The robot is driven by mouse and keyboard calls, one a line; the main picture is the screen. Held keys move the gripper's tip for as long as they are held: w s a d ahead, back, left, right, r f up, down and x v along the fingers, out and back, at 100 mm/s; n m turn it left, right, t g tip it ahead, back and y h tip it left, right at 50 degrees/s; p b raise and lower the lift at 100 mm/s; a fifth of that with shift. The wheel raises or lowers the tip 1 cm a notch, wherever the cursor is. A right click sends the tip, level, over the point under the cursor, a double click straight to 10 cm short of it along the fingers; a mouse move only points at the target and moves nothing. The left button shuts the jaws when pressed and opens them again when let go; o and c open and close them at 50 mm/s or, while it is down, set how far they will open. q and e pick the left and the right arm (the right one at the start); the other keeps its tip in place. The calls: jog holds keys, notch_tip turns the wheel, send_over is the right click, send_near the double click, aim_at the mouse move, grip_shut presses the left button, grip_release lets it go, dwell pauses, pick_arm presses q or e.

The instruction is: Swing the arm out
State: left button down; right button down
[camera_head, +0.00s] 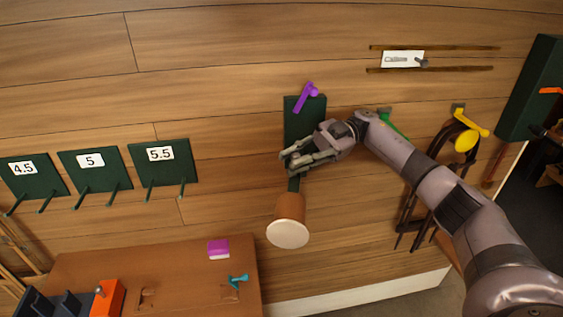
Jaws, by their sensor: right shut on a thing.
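A dark green wall bracket (293,125) with a purple lever (306,96) at its top is fixed to the wooden wall. A dark green arm (294,184) hangs below it and bears a brown cylinder (290,207) with a cream end face (288,234) that faces me and tilts downward. My right gripper (292,161) lies across the lower part of the bracket, shut at the green arm just above the brown cylinder. Its fingers hide the exact contact and the arm's joint. My left gripper is out of view.
Green two-pegged plates marked 4.5 (22,185), 5 (90,190) and 5.5 (158,182) are on the left wall. A brown table (190,290) with a purple block (218,249) stands below. Dark straps hang beneath a yellow hook (466,140) at right.

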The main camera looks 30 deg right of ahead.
jog(key=shift+d+r, duration=0.2)
jog(key=shift+r, duration=0.05)
dwell(0.3)
jog(key=c, duration=1.8)
grip_release()
jog(key=shift+c, duration=0.2)
jog(key=o, duration=0.3)
jog(key=shift+f+g, duration=0.2)
jog(key=shift+g, duration=0.1)
jog(key=shift+a, duration=0.1)
